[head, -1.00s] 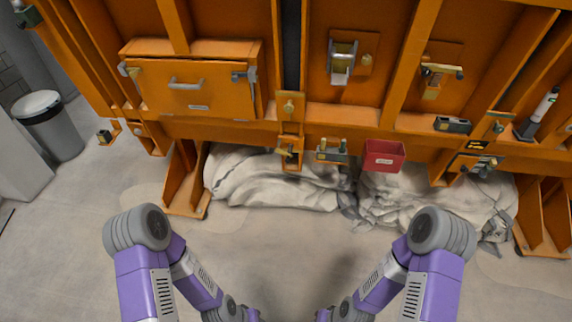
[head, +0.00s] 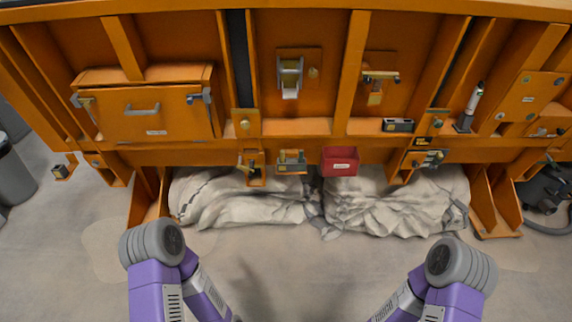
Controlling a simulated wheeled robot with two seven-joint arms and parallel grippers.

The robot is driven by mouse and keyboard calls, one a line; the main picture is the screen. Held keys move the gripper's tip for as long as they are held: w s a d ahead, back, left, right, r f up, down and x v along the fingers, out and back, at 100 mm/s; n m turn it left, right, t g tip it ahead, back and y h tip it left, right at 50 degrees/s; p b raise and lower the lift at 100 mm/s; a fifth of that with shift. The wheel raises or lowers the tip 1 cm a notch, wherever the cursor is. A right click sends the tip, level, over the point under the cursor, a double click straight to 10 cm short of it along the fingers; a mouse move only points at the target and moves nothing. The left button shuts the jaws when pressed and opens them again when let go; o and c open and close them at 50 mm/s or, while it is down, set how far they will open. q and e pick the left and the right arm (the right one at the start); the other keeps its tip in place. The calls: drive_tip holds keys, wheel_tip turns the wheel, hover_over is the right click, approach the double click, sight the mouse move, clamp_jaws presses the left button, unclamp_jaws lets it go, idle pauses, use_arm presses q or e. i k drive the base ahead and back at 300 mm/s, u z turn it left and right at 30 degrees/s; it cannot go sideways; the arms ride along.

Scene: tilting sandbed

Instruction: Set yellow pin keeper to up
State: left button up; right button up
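Several small fittings with yellow or brass parts show on the orange sandbed frame, and I cannot tell for sure which is the yellow pin keeper. One brass-coloured fitting (head: 250,165) sits on a bracket under the lower beam, left of the red bin. A grey and brass latch (head: 428,158) is on a bracket right of the bin. Another latch bar (head: 380,77) with a brass block below it is on the upper panel. Their positions are too small to read. My two arms bend down out of the bottom of the picture, and neither gripper is in view.
A red bin (head: 340,161) and a block with two brass posts (head: 291,161) hang on the lower beam. An orange hatch (head: 155,112) with a handle is at left. White sacks (head: 390,205) lie beneath. The grey floor (head: 290,265) in front is clear.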

sight(250, 170)
drive_tip(key=z, duration=0.1)
drive_tip(key=i, duration=1.15)
drive_tip(key=u, duration=0.35)
